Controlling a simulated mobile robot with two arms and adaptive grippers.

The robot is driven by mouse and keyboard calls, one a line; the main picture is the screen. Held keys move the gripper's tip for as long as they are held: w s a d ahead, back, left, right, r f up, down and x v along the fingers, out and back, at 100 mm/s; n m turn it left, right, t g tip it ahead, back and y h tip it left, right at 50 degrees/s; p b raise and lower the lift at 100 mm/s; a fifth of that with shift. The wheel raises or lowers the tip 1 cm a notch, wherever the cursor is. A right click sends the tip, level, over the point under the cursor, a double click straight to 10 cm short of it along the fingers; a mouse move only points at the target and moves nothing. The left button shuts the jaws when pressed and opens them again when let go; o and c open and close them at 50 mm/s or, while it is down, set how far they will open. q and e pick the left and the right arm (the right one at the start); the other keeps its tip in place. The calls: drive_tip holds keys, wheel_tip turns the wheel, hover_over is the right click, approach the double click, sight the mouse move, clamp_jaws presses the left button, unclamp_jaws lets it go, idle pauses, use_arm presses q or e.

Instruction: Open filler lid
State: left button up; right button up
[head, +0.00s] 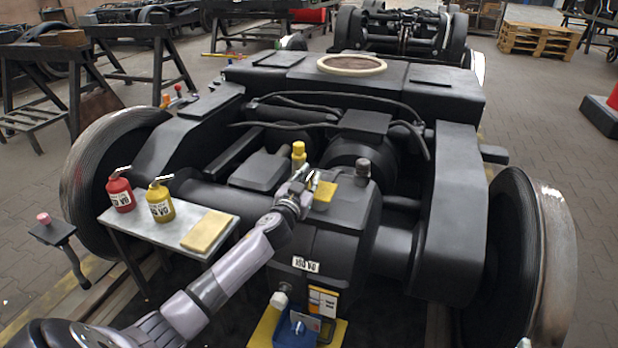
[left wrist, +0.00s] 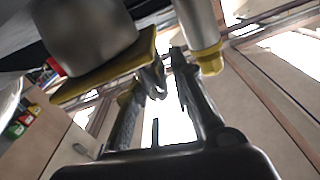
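A black gearbox housing (head: 335,235) stands at the front of the bogie. A yellow square lid (head: 324,194) is on its top, just right of my left gripper (head: 304,189). In the left wrist view a yellow plate (left wrist: 100,76), which looks like this lid, has its edge close to the left finger; I cannot tell if they touch. A blurred grey round part is against the plate. My left gripper also shows there (left wrist: 168,75); its fingers are apart with bright background between them. My right gripper is not in view.
A yellow cap (head: 299,155) and a grey knob (head: 363,167) stand near the lid. A side table (head: 180,232) holds a red bottle (head: 121,194), a yellow bottle (head: 160,202) and a yellow cloth (head: 207,231). Wheels flank the bogie.

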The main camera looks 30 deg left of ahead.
sight(320, 190)
use_arm(q)
clamp_jaws()
idle(0.7)
